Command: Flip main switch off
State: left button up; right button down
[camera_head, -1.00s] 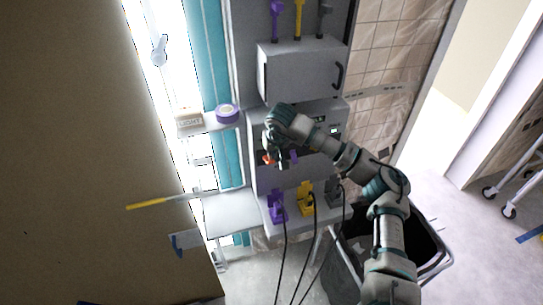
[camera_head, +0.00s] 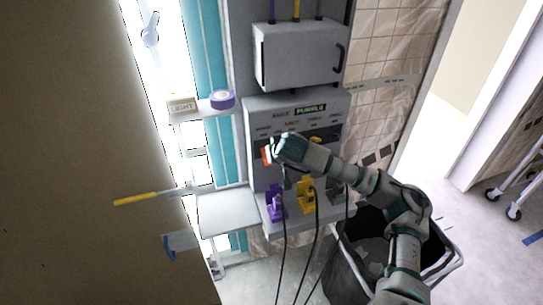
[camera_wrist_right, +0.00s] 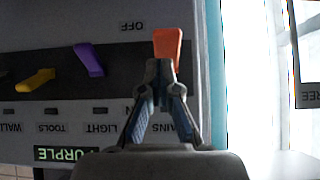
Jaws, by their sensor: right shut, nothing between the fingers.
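The main switch is an orange-red lever (camera_wrist_right: 168,44) on the grey switch panel (camera_head: 255,112). In the right wrist view it stands just beyond my right gripper (camera_wrist_right: 160,68). The fingertips are together at the lever's near end, with nothing between them; I cannot tell if they touch it. An "OFF" label shows upside down near the lever. In the head view the orange lever (camera_head: 267,155) shows at the panel's left, with my right gripper (camera_head: 275,160) beside it, partly hidden by the wrist. My left gripper is not in view.
A purple lever (camera_wrist_right: 89,59) and a yellow lever (camera_wrist_right: 36,80) sit beside the orange one. Purple (camera_head: 275,200) and yellow (camera_head: 306,193) plugs with hanging cables are below. A grey box (camera_head: 290,55) is above, and a black bin (camera_head: 365,265) stands below right.

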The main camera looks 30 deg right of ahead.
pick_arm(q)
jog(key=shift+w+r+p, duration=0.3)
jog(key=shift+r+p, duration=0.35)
pick_arm(e)
jog(key=shift+a+r, duration=0.25)
jog(key=shift+r, duration=0.65)
jog(key=shift+d, duration=0.15)
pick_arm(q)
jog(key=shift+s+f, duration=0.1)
